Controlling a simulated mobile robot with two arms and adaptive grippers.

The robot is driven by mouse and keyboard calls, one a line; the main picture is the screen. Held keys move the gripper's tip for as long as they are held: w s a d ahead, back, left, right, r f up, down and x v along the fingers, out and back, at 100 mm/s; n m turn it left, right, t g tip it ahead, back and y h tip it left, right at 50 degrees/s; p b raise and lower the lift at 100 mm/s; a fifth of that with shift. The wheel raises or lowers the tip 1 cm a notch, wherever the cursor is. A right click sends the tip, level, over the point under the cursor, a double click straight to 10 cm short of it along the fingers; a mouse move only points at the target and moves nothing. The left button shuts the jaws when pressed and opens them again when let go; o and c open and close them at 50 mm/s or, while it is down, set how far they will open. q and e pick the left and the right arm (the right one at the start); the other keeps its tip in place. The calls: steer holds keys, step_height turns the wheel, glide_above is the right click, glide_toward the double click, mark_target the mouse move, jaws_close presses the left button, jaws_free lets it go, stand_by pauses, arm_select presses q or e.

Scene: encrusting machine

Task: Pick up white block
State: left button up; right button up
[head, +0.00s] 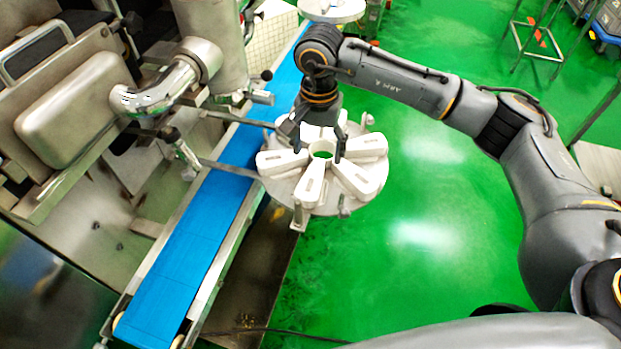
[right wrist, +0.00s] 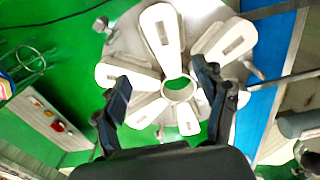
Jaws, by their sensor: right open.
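Several white blocks sit in a ring on a round metal plate around a central hole. One white block (head: 356,181) lies at the lower right of the ring in the head view. Another white block (right wrist: 162,36) points up from the hole in the right wrist view. The round plate (head: 290,190) has small posts at its rim. My right gripper (head: 320,155) is over the far part of the ring. Its two fingers are apart in the right wrist view (right wrist: 160,100), with the hole and part of the ring between them. It holds nothing visible. My left gripper is not in view.
A blue conveyor belt (head: 190,255) runs beside the plate on its left. A metal machine (head: 65,125) stands at the left. The green floor (head: 430,220) is clear to the right of the plate. A small metal frame stand (head: 540,38) is at the far right.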

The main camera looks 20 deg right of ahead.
mark_target(312, 178)
step_height(312, 178, down, 3)
steer(key=shift+w+f, duration=0.1)
steer(key=f+p, duration=0.2)
steer(key=f, duration=0.1)
steer(key=shift+w+a, duration=0.1)
steer(key=shift+a, duration=0.25)
step_height(312, 178, down, 2)
steer(key=shift+w+a+f+p, duration=0.1)
steer(key=shift+f+p, duration=0.1)
steer(key=shift+p, duration=0.3)
steer(key=shift+f, duration=0.5)
steer(key=c, duration=1.4)
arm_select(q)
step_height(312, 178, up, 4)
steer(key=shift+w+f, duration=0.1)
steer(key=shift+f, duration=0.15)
arm_select(e)
jaws_close()
steer(key=shift+w, duration=0.1)
